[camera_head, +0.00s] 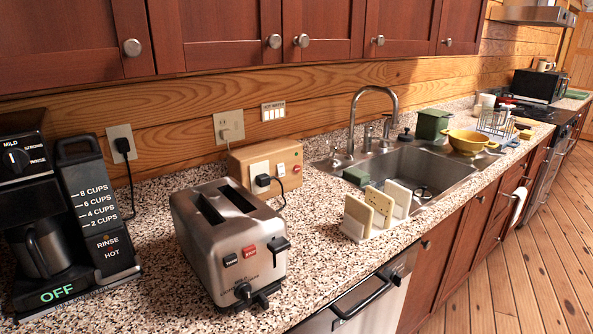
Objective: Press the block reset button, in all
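A wooden block (238,160) stands on the speckled counter against the wall, behind the toaster. Its front carries white outlet plates (260,169). A black plug (262,181) sits in one of them, with its cord looping down toward the toaster. At the right end of the block's front is a small red button (297,169). Its lettering is too small to read, and I cannot tell whether it is pressed in. Neither of my grippers is in view.
A steel toaster (228,240) stands in front of the block. A coffee maker (60,215) displaying OFF is at left. A rack with pale slabs (374,212) stands right of the toaster, before the sink (430,172). Cabinets (215,30) hang above. Bare counter lies between toaster and rack.

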